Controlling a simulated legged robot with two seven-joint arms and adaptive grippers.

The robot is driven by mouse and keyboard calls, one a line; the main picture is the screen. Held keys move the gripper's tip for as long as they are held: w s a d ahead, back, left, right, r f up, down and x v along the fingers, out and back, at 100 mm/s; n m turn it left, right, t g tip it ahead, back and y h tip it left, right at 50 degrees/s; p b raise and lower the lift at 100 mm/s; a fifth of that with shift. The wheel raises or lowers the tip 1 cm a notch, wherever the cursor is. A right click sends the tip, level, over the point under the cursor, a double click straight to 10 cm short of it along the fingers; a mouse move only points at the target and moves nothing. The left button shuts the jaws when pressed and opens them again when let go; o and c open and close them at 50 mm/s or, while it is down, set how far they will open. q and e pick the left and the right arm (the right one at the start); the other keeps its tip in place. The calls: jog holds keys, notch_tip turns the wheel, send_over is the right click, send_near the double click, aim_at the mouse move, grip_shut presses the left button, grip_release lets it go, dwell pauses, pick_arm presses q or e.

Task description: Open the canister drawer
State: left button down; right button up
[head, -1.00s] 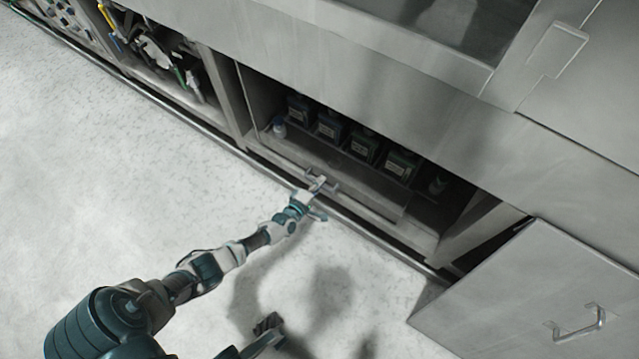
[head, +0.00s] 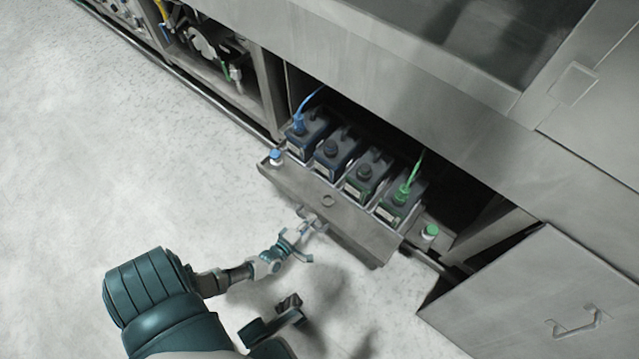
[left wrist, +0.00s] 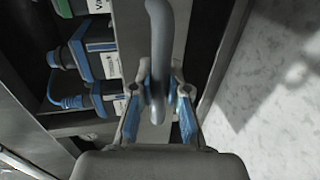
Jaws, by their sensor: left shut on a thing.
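The canister drawer (head: 325,205) stands out from the cabinet, pulled partway or more towards me. A row of several dark canisters (head: 333,155) sits in it, with a blue tube at the left end and a green one at the right. My left gripper (head: 311,222) is at the drawer's front. In the left wrist view its fingers (left wrist: 158,100) are closed around the grey curved drawer handle (left wrist: 157,45). A dark end piece of my own body, perhaps my right gripper (head: 289,302), shows low in the head view; its jaws are unclear.
A grey cabinet door with a handle (head: 525,305) hangs open at the lower right. An open bay with hoses and fittings (head: 215,60) lies to the upper left. Small bottles with a blue cap (head: 276,157) and a green cap (head: 430,232) flank the canisters. The speckled floor (head: 90,150) is clear.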

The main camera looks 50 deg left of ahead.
pick_arm(q)
jog(key=f+v, duration=0.2)
jog(key=v, duration=1)
jog(key=shift+s+d+f+p, duration=0.15)
jog(key=shift+s+f+p, duration=0.2)
jog(key=shift+s, duration=0.3)
jog(key=c, duration=1.2)
grip_release()
jog(key=shift+o, duration=0.3)
jog(key=shift+w, duration=0.1)
jog(key=shift+r, duration=0.1)
jog(key=v, duration=1.2)
